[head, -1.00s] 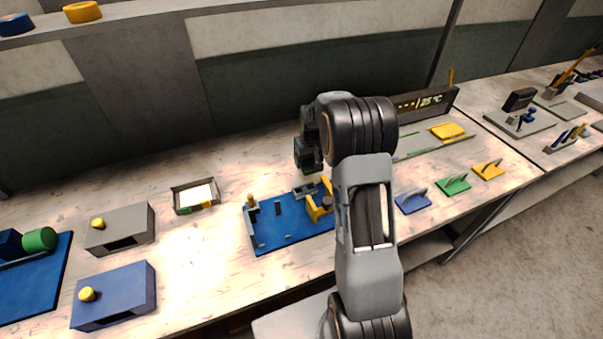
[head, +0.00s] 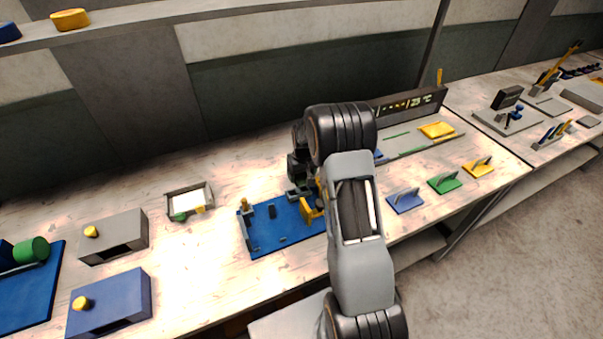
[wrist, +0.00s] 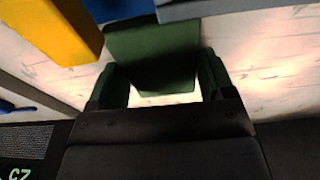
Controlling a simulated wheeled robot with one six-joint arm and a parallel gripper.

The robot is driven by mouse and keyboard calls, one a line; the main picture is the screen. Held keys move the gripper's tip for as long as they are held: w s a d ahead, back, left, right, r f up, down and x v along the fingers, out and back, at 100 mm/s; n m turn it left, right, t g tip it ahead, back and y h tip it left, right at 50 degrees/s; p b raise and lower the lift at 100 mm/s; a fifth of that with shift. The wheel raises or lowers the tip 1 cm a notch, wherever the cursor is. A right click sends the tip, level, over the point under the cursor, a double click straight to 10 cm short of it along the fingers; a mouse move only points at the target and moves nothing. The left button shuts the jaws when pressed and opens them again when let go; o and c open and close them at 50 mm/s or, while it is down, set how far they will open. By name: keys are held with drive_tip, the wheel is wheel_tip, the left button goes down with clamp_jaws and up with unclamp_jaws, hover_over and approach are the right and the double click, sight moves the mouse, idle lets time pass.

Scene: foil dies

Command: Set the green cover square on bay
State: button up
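A dark green block (wrist: 152,48) sits between the two fingers of my gripper (wrist: 163,85) in the wrist view and appears held; it may be the green cover. In the head view my gripper (head: 297,170) is low over the back right of the blue fixture board (head: 285,235), partly hidden by my arm. A yellow upright part (head: 311,210) of the fixture is close by; it also shows in the wrist view (wrist: 52,32). A grey edge (wrist: 215,7) shows beyond the block. Whether the block touches the fixture is hidden. Which part is the bay is unclear.
A dark display (head: 410,104) stands behind a long rack (head: 405,146). A small tray (head: 172,203) and grey (head: 113,235) and blue (head: 108,300) boxes are at left.

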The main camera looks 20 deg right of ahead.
drive_tip(key=o, duration=0.4)
drive_tip(key=shift+r, duration=0.15)
